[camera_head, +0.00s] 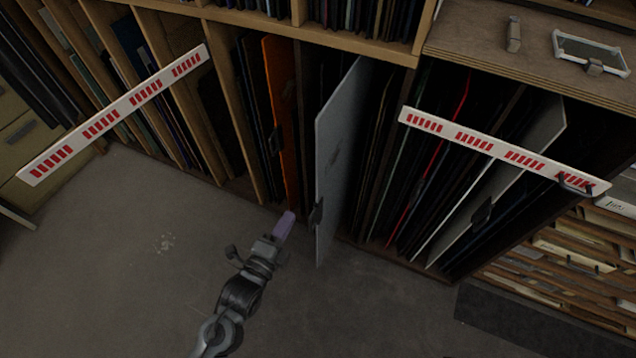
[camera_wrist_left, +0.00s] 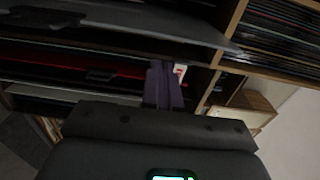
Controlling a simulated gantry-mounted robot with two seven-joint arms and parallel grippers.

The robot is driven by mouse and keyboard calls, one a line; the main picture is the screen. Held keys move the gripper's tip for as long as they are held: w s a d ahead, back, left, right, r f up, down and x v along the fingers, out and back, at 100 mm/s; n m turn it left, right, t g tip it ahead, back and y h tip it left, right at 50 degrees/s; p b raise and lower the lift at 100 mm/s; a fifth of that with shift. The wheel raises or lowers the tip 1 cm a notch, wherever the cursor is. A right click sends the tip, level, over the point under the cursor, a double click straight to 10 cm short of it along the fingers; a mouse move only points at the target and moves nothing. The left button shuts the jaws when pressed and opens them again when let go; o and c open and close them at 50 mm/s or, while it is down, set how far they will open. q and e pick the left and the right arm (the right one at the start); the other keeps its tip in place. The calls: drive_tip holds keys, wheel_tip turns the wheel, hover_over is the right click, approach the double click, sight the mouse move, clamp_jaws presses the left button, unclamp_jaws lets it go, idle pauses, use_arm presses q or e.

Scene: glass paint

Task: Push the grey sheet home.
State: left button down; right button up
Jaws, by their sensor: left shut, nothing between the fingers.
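The grey sheet (camera_head: 333,160) stands upright in the rack, its front part sticking out past the neighbouring sheets. A dark clip (camera_head: 316,214) sits on its front edge. My left gripper (camera_head: 285,226), with purple fingers, is shut and empty. It is in front of the rack, left of the grey sheet's front edge and apart from it in the head view. In the left wrist view the shut fingers (camera_wrist_left: 164,86) point at the rack, and the grey sheet (camera_wrist_left: 140,22) crosses the top of the picture. My right gripper is not in view.
An orange sheet (camera_head: 281,115) stands left of the grey one. A red-edged sheet (camera_head: 430,160) and a white sheet (camera_head: 500,180) stand to the right. Two white strips with red marks (camera_head: 115,113) (camera_head: 500,150) hang in front of the shelves. The floor (camera_head: 120,270) is clear.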

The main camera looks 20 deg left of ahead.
use_arm(q)
drive_tip(key=w+d+f+b, duration=0.1)
drive_tip(key=w+f+b, duration=0.2)
drive_tip(key=w, duration=1)
drive_tip(key=shift+d+b, duration=0.25)
drive_tip(key=shift+b, duration=0.9)
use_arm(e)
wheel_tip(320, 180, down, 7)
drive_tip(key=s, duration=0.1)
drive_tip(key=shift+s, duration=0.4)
use_arm(q)
drive_tip(key=shift+w, duration=0.15)
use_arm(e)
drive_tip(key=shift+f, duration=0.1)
